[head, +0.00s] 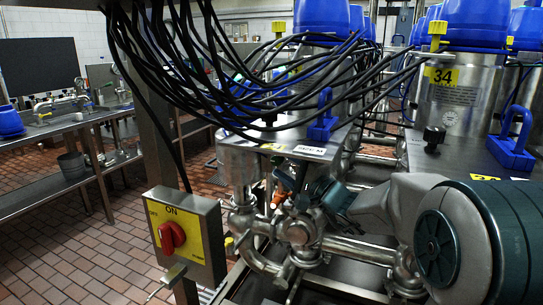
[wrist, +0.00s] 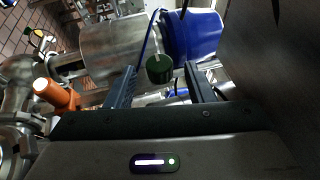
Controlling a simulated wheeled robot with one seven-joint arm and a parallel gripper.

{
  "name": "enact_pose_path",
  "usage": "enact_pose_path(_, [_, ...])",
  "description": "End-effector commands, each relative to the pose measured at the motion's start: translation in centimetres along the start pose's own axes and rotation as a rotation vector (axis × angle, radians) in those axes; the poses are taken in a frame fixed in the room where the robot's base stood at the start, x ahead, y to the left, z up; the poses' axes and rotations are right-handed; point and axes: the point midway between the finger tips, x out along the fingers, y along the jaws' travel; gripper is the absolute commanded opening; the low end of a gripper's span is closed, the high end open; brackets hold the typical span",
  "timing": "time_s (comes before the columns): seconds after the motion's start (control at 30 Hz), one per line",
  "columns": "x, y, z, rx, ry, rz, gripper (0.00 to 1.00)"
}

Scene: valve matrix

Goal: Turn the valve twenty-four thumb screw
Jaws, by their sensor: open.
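A dark green round knob (wrist: 159,68) with a light mark on its rim shows in the wrist view, just beyond my fingertips. It looks like a thumb screw, but I cannot read a number twenty-four on or near it. My gripper (wrist: 160,82) is open, with one finger on each side of the knob as seen in the picture. I cannot tell whether the knob is between the fingers in depth; no contact shows. In the head view my arm reaches in from the right, and its hand is low among the pipe fittings (head: 300,232), partly hidden.
An orange handle (wrist: 55,95) is left of my gripper in the wrist view. A blue-capped metal cylinder (wrist: 115,45) lies beyond. Black cables (head: 240,85) hang overhead. A yellow switch box (head: 187,238) stands at left. A unit marked 34 (head: 441,77) stands at right.

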Motion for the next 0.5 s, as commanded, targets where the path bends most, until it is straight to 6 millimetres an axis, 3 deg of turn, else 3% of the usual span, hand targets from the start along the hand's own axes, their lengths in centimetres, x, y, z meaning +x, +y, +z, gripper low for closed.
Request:
enact_pose_path(0.2, [3.6,0.0,0.2,0.0,-0.004,0.0,0.48])
enact_pose_path(0.5, [5.0,0.0,0.1,-0.001,-0.002,0.001,0.48])
